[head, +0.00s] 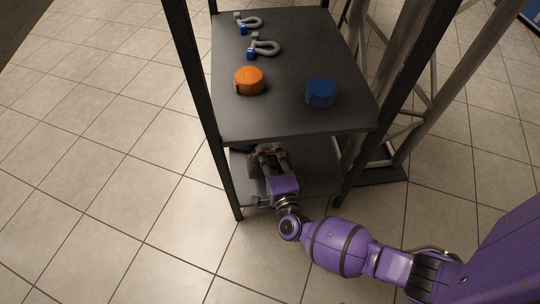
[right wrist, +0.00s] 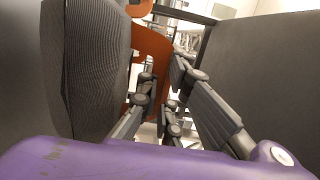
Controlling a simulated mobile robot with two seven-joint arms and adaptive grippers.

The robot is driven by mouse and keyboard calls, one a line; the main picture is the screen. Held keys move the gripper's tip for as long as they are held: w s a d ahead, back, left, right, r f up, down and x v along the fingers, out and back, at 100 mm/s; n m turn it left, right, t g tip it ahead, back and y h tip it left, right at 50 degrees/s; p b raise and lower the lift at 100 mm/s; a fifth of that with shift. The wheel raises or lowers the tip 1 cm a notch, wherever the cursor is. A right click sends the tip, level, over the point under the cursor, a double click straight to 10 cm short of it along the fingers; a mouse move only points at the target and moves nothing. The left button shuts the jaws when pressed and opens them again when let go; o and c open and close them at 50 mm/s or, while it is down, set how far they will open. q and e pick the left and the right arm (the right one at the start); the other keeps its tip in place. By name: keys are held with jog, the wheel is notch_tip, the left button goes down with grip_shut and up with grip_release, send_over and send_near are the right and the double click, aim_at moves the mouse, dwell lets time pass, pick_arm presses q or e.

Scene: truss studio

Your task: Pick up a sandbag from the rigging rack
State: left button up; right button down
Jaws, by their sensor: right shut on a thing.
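The rigging rack (head: 290,118) is a dark shelf unit with an upper and a lower shelf. My right gripper (head: 268,150) reaches under the front edge of the upper shelf. It is shut on a sandbag (head: 254,164), which shows only in part beside the fingers. In the right wrist view the sandbag (right wrist: 95,65) is a dark ribbed bag at the left, with an orange handle (right wrist: 150,58) at the fingers of my right gripper (right wrist: 162,88). The upper shelf hides most of the bag in the head view. My left gripper is out of view.
On the upper shelf lie an orange strap roll (head: 249,82), a blue strap roll (head: 321,93) and two grey shackles (head: 264,48) with blue pins. Rack posts (head: 205,110) stand at both sides. A metal truss (head: 435,95) stands to the right. The tiled floor at left is clear.

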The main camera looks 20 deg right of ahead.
jog(key=shift+w+f+b, duration=0.15)
jog(key=shift+w+b, duration=0.3)
jog(key=shift+b, duration=0.05)
notch_tip(320, 180, down, 2)
jog(key=shift+f+b, duration=0.1)
jog(key=shift+b, duration=0.95)
jog(key=shift+f+b, duration=0.3)
jog(key=shift+b, duration=0.15)
jog(key=shift+w+f, duration=0.1)
jog(key=shift+f, duration=0.05)
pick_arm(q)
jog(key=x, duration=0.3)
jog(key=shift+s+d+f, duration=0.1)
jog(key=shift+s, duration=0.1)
pick_arm(e)
jog(key=shift+f, duration=0.15)
jog(key=c, duration=1.9)
grip_release()
jog(key=shift+f, duration=0.1)
jog(key=shift+c, duration=0.2)
